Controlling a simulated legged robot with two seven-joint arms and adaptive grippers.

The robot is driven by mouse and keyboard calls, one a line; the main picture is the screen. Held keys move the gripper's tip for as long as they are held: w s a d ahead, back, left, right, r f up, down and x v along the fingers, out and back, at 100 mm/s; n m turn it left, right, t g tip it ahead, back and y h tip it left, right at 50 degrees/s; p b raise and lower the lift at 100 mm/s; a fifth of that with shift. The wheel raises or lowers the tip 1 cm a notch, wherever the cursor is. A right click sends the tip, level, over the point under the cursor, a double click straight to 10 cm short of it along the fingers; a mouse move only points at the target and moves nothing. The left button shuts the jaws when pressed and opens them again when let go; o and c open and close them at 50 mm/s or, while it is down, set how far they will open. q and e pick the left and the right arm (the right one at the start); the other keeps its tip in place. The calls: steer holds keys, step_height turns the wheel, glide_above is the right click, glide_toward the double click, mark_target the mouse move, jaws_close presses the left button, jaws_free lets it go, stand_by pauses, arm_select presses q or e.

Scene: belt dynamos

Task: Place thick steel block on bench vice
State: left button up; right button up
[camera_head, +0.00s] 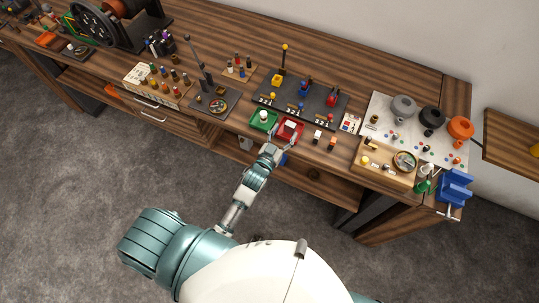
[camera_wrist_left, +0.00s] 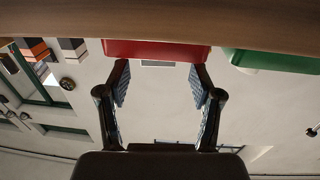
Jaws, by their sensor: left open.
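A blue bench vice (camera_head: 455,188) is fixed at the right front end of the bench. A pale block (camera_head: 290,125) sits in a red tray (camera_head: 299,137) at the bench's front edge; I cannot tell for sure that it is the thick steel block. My left gripper (camera_head: 277,142) is at the near side of the red tray. In the left wrist view the gripper (camera_wrist_left: 159,70) is open and empty, its two fingers spread below the red tray (camera_wrist_left: 150,50). My right gripper is not in view.
A green tray (camera_head: 257,125) with a pale item stands left of the red one. Small two-tone blocks (camera_head: 317,136) lie to the right. A wooden tray (camera_head: 378,172) and a white board with grey, black and orange pots (camera_head: 459,128) stand towards the vice.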

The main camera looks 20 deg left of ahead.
arm_select(q)
steer(key=s+a, duration=0.2)
steer(key=s, duration=1.1)
steer(key=s+f+g, duration=0.3)
steer(key=f, duration=0.8)
steer(key=s+f+g, duration=0.2)
steer(key=f, duration=0.9)
steer(key=s+f+g, duration=0.3)
steer(key=f, duration=0.8)
steer(key=s+a+f+m+g, duration=0.1)
steer(key=s+f+g, duration=0.3)
steer(key=s+f, duration=0.8)
steer(key=shift+a+f+g+y, duration=0.2)
steer(key=shift+f+g+y, duration=0.15)
steer(key=shift+f, duration=0.35)
steer(key=shift+o, duration=0.6)
steer(key=s+a+f+g, duration=0.2)
steer(key=s+f, duration=0.1)
steer(key=s, duration=0.5)
steer(key=s+a+f+g+y, duration=0.1)
steer(key=s+f, duration=0.3)
steer(key=s, duration=0.4)
steer(key=shift+a+g, duration=0.6)
steer(key=shift+g, duration=0.15)
